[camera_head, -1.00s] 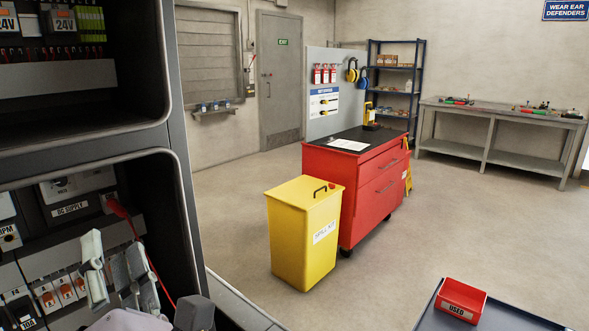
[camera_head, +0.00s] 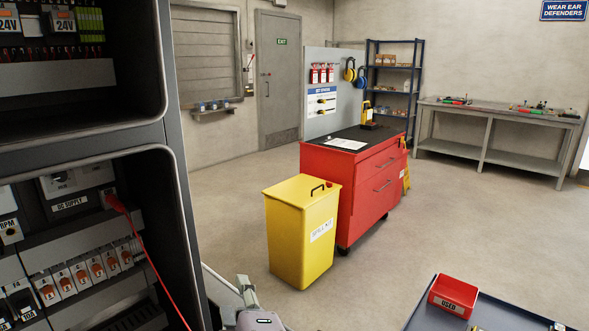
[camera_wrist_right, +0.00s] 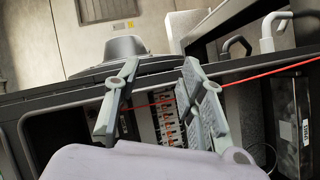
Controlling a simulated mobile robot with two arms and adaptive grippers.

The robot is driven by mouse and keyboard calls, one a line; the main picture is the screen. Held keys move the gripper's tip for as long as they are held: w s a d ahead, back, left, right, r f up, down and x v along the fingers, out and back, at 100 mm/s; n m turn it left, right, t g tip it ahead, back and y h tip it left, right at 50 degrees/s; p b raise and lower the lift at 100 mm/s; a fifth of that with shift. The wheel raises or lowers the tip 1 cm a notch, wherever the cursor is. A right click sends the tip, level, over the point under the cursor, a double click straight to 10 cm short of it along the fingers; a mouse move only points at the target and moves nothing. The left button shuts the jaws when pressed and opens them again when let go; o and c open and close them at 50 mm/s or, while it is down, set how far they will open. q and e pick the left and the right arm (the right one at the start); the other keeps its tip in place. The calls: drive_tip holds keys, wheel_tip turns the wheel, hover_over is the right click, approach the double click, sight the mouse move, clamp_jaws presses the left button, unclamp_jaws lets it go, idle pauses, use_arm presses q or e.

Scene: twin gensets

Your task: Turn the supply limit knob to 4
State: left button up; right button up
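The white DC supply unit (camera_head: 90,177) is in the upper part of the lower cabinet bay at the left of the head view. Its "DC SUPPLY" label (camera_head: 69,204) is below it. A small dark knob (camera_head: 59,179) shows on its face; its setting is too small to read. My right gripper (camera_head: 246,289) is low in the head view, outside the cabinet and right of the bay, well away from the unit. In the right wrist view its two grey fingers (camera_wrist_right: 160,68) stand apart with nothing held between them. My left gripper is not in view.
A red lead (camera_head: 150,257) is plugged in right of the label and hangs down across the bay. Several orange-switched breakers (camera_head: 80,275) sit below. A yellow spill kit bin (camera_head: 300,235), a red tool cabinet (camera_head: 345,195) and a red "USED" tray (camera_head: 453,294) stand right.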

drive_tip(key=d+f+m+g+h, duration=0.25)
drive_tip(key=d+f+m, duration=0.25)
drive_tip(key=d+f, duration=0.5)
drive_tip(key=s+d+f+m+g+h, duration=0.3)
drive_tip(key=s+d+f+m+g, duration=0.7)
drive_tip(key=s+d+f, duration=1.1)
wheel_tip(320, 180, down, 28)
drive_tip(key=s+a+m, duration=0.1)
drive_tip(key=s+a, duration=0.1)
drive_tip(key=s+d+f+g, duration=0.1)
drive_tip(key=s+d+f, duration=0.2)
drive_tip(key=s+f, duration=1.1)
drive_tip(key=shift+s+f+p, duration=0.25)
drive_tip(key=shift+s+p, duration=0.2)
drive_tip(key=shift+s, duration=0.75)
drive_tip(key=shift+c, duration=0.4)
